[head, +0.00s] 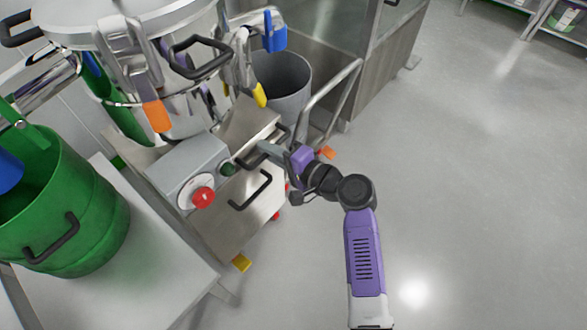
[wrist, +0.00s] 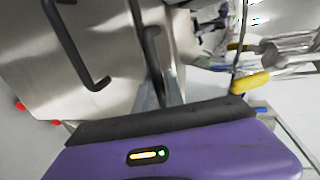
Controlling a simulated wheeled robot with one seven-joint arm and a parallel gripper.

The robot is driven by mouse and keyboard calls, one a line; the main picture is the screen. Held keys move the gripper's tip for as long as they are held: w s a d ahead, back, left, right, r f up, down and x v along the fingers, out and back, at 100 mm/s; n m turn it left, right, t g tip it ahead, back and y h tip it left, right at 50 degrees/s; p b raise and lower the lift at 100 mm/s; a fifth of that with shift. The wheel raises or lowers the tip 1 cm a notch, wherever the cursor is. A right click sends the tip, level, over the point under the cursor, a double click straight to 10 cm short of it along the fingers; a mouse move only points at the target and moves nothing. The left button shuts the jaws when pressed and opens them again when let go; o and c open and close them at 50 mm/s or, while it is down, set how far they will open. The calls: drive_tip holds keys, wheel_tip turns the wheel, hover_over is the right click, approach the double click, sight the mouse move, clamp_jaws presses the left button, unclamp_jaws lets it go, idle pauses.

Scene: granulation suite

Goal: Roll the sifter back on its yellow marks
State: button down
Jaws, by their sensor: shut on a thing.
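The sifter (head: 235,215) is a stainless steel cabinet on the left of the head view, with a grey control box, a red button and black bar handles on its face. Its steel face also shows in the wrist view (wrist: 60,60). My gripper (head: 268,153) is at the upper right of this face, shut on a black handle (wrist: 148,45), which stands between the fingers in the wrist view. A small yellow patch (head: 242,263) shows by the sifter's lower front corner; I cannot tell whether it is a floor mark. Other marks are not visible.
A green drum (head: 65,205) stands on a pale surface at left. A grey bin (head: 283,80) and a bent steel rail (head: 340,100) are behind my gripper. The grey floor (head: 470,190) on the right is clear.

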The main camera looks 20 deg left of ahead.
sight(250, 142)
drive_tip(key=shift+a+r+b+x, duration=0.1)
drive_tip(key=shift+r+b+x, duration=0.15)
drive_tip(key=shift+x, duration=0.8)
drive_tip(key=shift+a+r+b+x, duration=0.1)
drive_tip(key=shift+r+b+x, duration=0.15)
drive_tip(key=shift+x, duration=0.75)
drive_tip(key=shift+r+b+x, duration=0.15)
drive_tip(key=shift+b+x, duration=0.2)
drive_tip(key=shift+x, duration=0.7)
drive_tip(key=shift+s, duration=0.2)
drive_tip(key=c, duration=1.4)
unclamp_jaws()
drive_tip(key=shift+c, duration=0.2)
drive_tip(key=shift+s+f, duration=0.15)
drive_tip(key=shift+f, duration=0.1)
drive_tip(key=shift+d, duration=0.3)
drive_tip(key=p+v, duration=0.1)
drive_tip(key=v, duration=0.4)
drive_tip(key=p+v, duration=0.1)
drive_tip(key=v, duration=0.1)
drive_tip(key=shift+d+r+p, duration=0.2)
drive_tip(key=shift+r+p, duration=0.1)
drive_tip(key=shift+r, duration=0.1)
drive_tip(key=shift+d, duration=0.1)
